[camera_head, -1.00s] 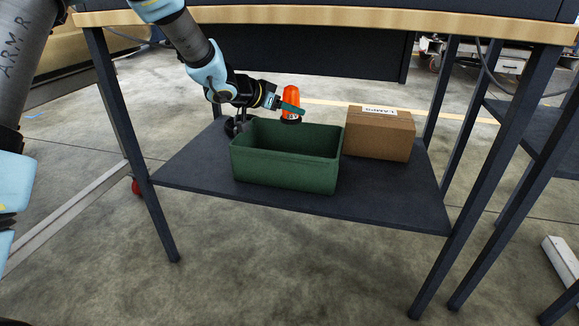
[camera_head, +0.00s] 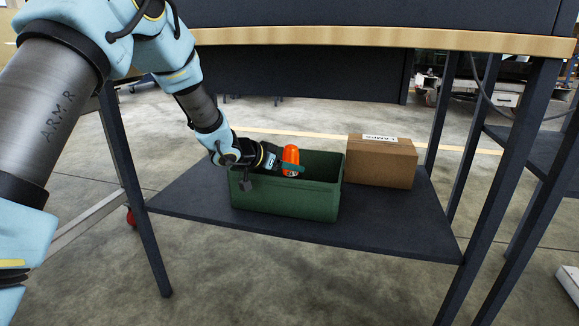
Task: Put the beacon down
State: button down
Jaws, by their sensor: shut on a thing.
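The beacon (camera_head: 291,155) is a small orange-red lamp with a pale band near its lower end. My gripper (camera_head: 288,165) is shut on it from the left. The bin stands on the dark lower shelf (camera_head: 390,222) of the workbench. My wrist passes over the bin's left end and hides part of it.
A closed cardboard box (camera_head: 380,165) with a white label stands on the shelf right of the bin. The wooden bench top (camera_head: 400,40) overhangs the shelf, and dark legs (camera_head: 505,185) stand at its corners. The shelf's front right part is clear.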

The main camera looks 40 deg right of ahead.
jog(key=shift+f, duration=0.55)
jog(key=shift+c, duration=0.9)
grip_release()
jog(key=shift+r, duration=0.35)
jog(key=p+v, duration=0.3)
jog(key=v, duration=0.9)
jog(key=shift+r+p, duration=0.25)
jog(key=shift+p, duration=0.15)
